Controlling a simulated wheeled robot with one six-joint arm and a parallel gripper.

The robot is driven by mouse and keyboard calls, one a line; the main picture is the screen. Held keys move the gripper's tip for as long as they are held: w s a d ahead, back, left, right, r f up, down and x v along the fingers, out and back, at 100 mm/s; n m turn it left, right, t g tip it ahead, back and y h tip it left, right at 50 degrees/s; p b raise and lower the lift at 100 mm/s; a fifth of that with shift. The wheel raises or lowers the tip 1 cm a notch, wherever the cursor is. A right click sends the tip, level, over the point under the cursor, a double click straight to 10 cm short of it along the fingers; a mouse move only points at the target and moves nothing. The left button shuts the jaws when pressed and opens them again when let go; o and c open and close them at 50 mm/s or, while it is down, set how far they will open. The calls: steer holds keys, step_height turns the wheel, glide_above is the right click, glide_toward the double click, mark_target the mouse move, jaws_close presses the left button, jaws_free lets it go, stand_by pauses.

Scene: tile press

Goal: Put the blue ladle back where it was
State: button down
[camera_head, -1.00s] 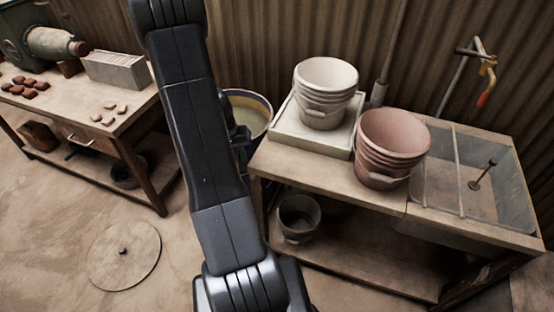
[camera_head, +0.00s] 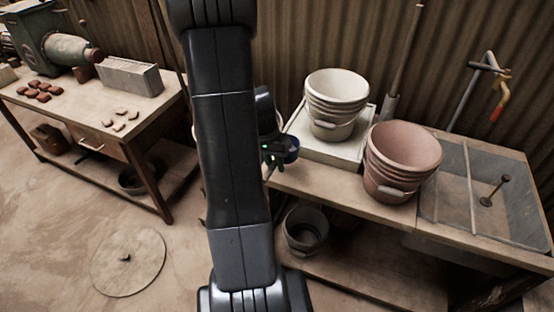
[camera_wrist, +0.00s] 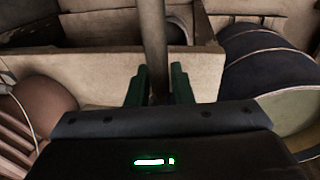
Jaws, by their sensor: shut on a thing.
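My gripper (camera_head: 270,152) is mostly hidden behind my arm in the head view, near the left end of the right-hand bench. In the wrist view its two green fingers (camera_wrist: 158,88) are shut on an upright dark handle (camera_wrist: 153,45), which fits the ladle's. A dark blue round piece (camera_head: 288,149) shows beside the gripper in the head view. It looks like part of the blue ladle, at about bench-top height. The rest of the ladle is hidden.
A white bucket (camera_head: 336,100) stands on a pale square block (camera_head: 318,148), close right of the gripper. A pink bucket (camera_head: 400,160) and a sink (camera_head: 500,185) are further right. A grey bucket (camera_head: 305,228) stands below. A left table (camera_head: 85,100) holds small tiles.

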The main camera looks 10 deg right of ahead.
steer(key=shift+f, duration=3.1)
steer(key=shift+f, duration=0.15)
steer(key=c, duration=1.3)
jaws_free()
steer(key=r, duration=0.4)
steer(key=a+r, duration=0.1)
steer(key=r, duration=0.3)
steer(key=a+r, duration=0.1)
steer(key=r, duration=0.3)
steer(key=shift+w+a, duration=0.1)
steer(key=shift+w, duration=0.3)
